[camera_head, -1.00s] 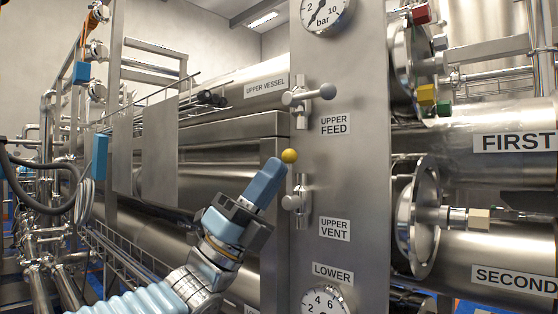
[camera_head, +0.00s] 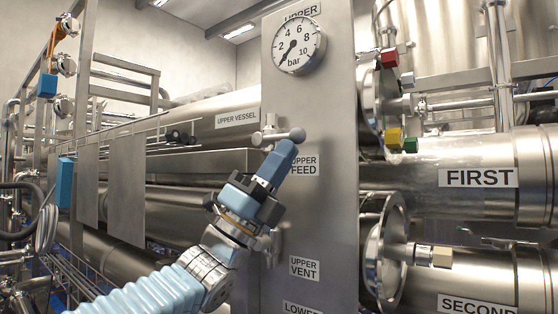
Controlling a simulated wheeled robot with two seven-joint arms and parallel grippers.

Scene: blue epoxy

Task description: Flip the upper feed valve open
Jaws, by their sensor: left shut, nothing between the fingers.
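The upper feed valve (camera_head: 270,136) sits on the steel panel above the UPPER FEED label (camera_head: 304,166). Its lever lies roughly level, with a grey knob (camera_head: 298,134) at the right end. My left gripper (camera_head: 287,147) is shut and empty, its blue fingertips just below the lever near the knob. I cannot tell whether they touch it. The gripper covers part of the label and the upper vent valve (camera_head: 275,246) below; that valve's yellow knob is hidden. My right gripper is not in view.
A pressure gauge (camera_head: 299,45) is above the valve on the same panel (camera_head: 335,130). The UPPER VENT label (camera_head: 304,268) is below. Steel vessels lie on both sides, with a round flange (camera_head: 385,255) standing out at right. Open air lies in front of the panel.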

